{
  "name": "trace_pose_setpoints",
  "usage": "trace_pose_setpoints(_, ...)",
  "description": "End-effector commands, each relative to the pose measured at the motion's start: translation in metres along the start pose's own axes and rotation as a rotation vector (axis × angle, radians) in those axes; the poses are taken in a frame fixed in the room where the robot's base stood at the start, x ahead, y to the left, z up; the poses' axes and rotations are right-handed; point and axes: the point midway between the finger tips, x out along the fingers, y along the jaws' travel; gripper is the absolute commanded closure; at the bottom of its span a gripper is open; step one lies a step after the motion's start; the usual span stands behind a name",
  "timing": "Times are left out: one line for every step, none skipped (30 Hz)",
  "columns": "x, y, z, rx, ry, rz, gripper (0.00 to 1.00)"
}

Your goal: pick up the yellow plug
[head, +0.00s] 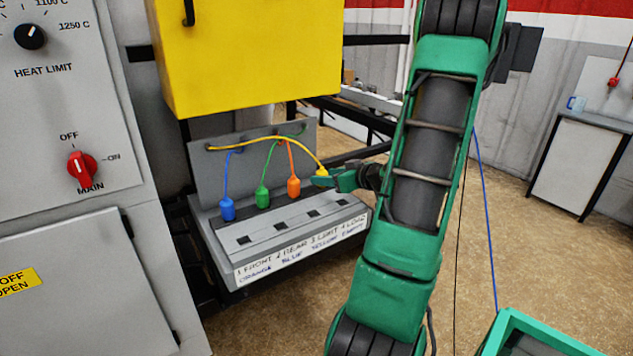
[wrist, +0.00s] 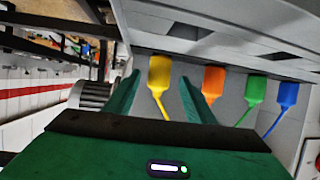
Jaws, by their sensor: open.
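The yellow plug (wrist: 160,72) shows in the wrist view between the tips of my gripper's two green fingers, with its yellow cord running down between them. In the head view the yellow plug (head: 321,174) is partly hidden by my gripper (head: 338,180), which reaches it from the right. My gripper (wrist: 165,88) is open, with a finger on each side of the plug. I cannot tell whether either finger touches it. The plug stands at the right end of a row on the grey panel (head: 340,222), its cord arching to the upper left.
Orange (head: 294,187), green (head: 262,197) and blue (head: 227,209) plugs stand left of the yellow one, each on a cord. Several dark sockets and a handwritten label (head: 300,250) are in front. A yellow box (head: 250,60) hangs above. A grey control cabinet (head: 75,110) stands at left.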

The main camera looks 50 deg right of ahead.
Motion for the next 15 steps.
trace_pose_setpoints(0.007,0.0,-0.001,-0.001,0.001,-0.002,0.5)
trace_pose_setpoints(0.01,0.0,-0.001,-0.001,0.001,-0.002,0.5)
trace_pose_setpoints(0.013,0.0,-0.001,-0.002,0.001,-0.001,0.5)
trace_pose_setpoints(0.015,0.0,-0.001,-0.001,0.001,0.0,0.5)
trace_pose_setpoints(0.016,0.0,-0.001,-0.001,0.001,0.0,0.5)
trace_pose_setpoints(0.018,0.0,-0.001,-0.001,0.001,0.001,0.5)
trace_pose_setpoints(0.019,0.0,-0.001,-0.001,0.001,0.0,0.5)
trace_pose_setpoints(0.021,0.0,-0.001,-0.001,0.001,0.0,0.5)
trace_pose_setpoints(0.025,0.0,-0.002,-0.001,0.001,-0.001,0.5)
trace_pose_setpoints(0.028,0.0,-0.002,-0.001,0.001,-0.001,0.5)
trace_pose_setpoints(0.033,0.0,-0.003,-0.002,0.001,-0.002,0.5)
trace_pose_setpoints(0.038,0.0,-0.004,-0.003,0.002,-0.002,0.5)
trace_pose_setpoints(0.043,0.001,-0.005,-0.002,0.002,-0.002,0.5)
trace_pose_setpoints(0.047,0.001,-0.005,-0.001,0.001,-0.002,0.5)
trace_pose_setpoints(0.053,0.001,-0.005,-0.001,0.001,-0.002,0.5)
